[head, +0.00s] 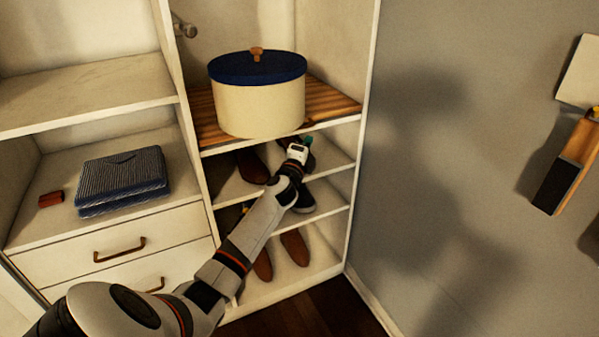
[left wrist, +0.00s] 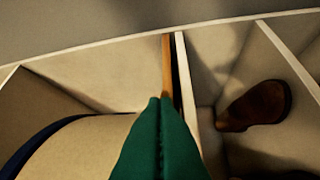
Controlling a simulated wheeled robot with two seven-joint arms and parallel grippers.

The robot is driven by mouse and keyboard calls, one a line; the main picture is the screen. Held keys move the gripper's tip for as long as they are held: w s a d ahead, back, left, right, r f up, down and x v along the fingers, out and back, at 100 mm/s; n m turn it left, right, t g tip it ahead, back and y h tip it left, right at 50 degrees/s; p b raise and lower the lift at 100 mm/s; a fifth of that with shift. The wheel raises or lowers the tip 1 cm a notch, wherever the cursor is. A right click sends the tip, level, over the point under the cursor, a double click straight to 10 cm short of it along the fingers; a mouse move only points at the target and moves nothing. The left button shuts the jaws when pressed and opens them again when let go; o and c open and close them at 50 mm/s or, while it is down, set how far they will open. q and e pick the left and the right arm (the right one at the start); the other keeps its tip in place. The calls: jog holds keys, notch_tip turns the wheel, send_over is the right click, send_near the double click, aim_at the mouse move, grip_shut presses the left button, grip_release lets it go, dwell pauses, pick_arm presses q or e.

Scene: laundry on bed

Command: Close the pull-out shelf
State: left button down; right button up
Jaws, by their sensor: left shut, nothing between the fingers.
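The pull-out shelf (head: 335,97) is a brown slatted wooden board in the right column of the white closet. It looks level with the white front edge below it, so little or no overhang shows. A round cream box (head: 262,108) with a dark blue lid stands on it. My left gripper (head: 305,141) is shut and empty, just below and in front of the shelf's front edge. In the left wrist view its green fingertips (left wrist: 160,102) point at the thin wooden edge of the shelf (left wrist: 167,60). I cannot tell if they touch it. My right gripper is out of view.
Shoes stand on white shelves below, including a brown shoe (head: 295,247), partly behind my left arm. Left are folded striped cloth (head: 122,180), a small red item (head: 51,198) and a drawer (head: 120,250). A grey wall (head: 440,180) borders the closet at right.

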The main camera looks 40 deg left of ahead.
pick_arm(q)
jog(key=v, duration=0.9)
jog(key=shift+s+f, duration=0.2)
jog(key=shift+f, duration=0.1)
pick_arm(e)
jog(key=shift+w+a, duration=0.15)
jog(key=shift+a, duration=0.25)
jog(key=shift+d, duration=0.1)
